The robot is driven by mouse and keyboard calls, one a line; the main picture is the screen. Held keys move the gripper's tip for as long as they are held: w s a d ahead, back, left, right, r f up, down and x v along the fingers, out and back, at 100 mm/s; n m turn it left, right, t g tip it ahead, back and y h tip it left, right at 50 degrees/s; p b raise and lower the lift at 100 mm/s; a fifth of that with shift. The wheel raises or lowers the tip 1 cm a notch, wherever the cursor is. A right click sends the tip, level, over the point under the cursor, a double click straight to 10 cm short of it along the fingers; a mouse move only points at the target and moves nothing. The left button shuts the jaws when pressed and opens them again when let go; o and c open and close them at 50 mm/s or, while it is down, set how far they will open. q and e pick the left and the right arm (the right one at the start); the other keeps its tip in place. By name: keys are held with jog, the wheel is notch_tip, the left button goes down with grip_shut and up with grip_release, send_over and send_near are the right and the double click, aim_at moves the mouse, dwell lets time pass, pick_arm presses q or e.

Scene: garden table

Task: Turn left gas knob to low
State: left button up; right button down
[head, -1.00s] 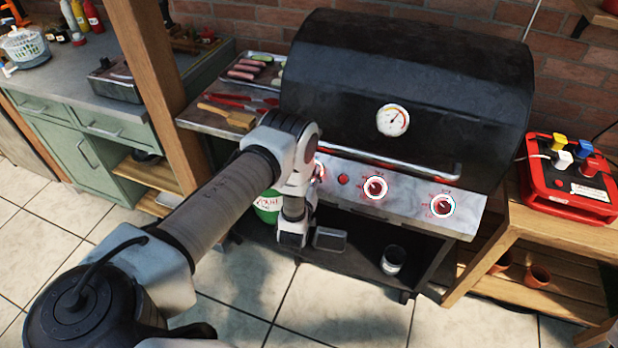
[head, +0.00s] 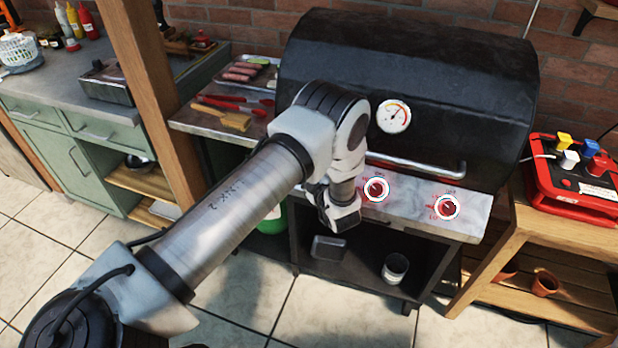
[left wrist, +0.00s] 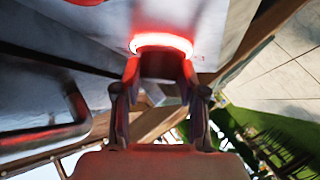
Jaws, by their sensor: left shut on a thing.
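The black gas grill (head: 400,95) stands against the brick wall, with a steel front panel. Its middle knob (head: 376,189) and right knob (head: 447,207) show in the head view, both dark red with white rings. The left knob is hidden there behind my left arm. In the left wrist view, a knob with a glowing red ring (left wrist: 162,42) sits between the fingers of my left gripper (left wrist: 160,75), which is shut on it. The knob's pointer and setting are not visible. My right gripper is in neither view.
A side shelf holds a wooden brush (head: 222,117), red tongs (head: 232,101) and a tray of sausages (head: 243,72). The lid handle (head: 420,170) juts out above the panel. A red box (head: 582,180) stands on the wooden table at right.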

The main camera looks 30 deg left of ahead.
pick_arm(q)
jog(key=shift+n+g, duration=0.5)
jog(key=shift+n, duration=0.2)
jog(key=o, duration=1.1)
jog(key=shift+o, duration=0.2)
jog(key=v, duration=1.2)
jog(key=shift+r, duration=0.2)
jog(key=shift+w, duration=0.1)
